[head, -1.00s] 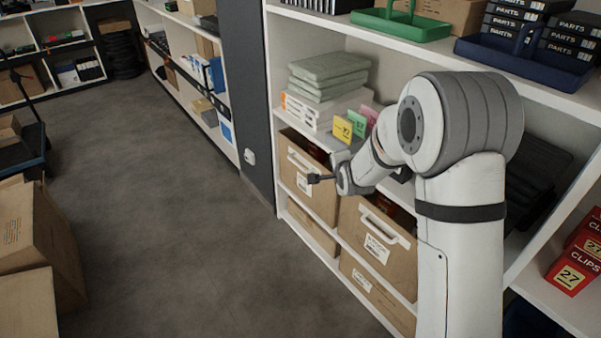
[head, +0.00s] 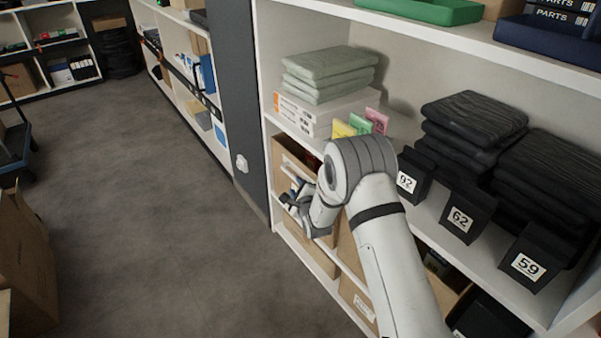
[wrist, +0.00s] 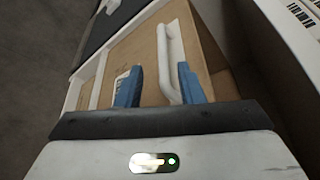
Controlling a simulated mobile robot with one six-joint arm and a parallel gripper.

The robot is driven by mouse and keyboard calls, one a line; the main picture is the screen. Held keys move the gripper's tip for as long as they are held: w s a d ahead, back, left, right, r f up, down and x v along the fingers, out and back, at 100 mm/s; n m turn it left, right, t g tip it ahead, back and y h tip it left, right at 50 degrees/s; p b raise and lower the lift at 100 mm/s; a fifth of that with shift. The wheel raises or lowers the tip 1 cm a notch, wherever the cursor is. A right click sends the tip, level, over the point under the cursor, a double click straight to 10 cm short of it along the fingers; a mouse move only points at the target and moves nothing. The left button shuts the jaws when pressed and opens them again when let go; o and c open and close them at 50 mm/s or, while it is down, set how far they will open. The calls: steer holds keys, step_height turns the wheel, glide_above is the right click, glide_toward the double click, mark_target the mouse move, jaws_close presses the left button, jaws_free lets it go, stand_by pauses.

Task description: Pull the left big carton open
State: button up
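The left big carton (head: 282,155) is a brown box in the shelf's left bay, under the boards with the grey-green stack. My arm hides much of its front in the head view. In the wrist view its brown front (wrist: 138,52) fills the middle, with a white bar handle (wrist: 168,62) and a white label partly behind a finger. My gripper (wrist: 160,86) has blue fingers, spread apart, with the lower part of the handle between them, nearer the right finger. Contact cannot be told. In the head view my gripper (head: 291,201) is in front of the carton.
A white shelf (head: 275,206) holds more cartons below and to the right, mostly behind my arm. Black numbered bins (head: 460,217) stand on the right shelf. Open grey floor (head: 150,200) lies to the left. A brown box (head: 28,250) stands at the far left.

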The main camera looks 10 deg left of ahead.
mark_target(293, 178)
steer(key=b+x, duration=0.1)
steer(key=x, duration=0.6)
steer(key=shift+w+d, duration=0.1)
steer(key=shift+w, duration=0.15)
steer(key=shift+c, duration=0.2)
jaws_close()
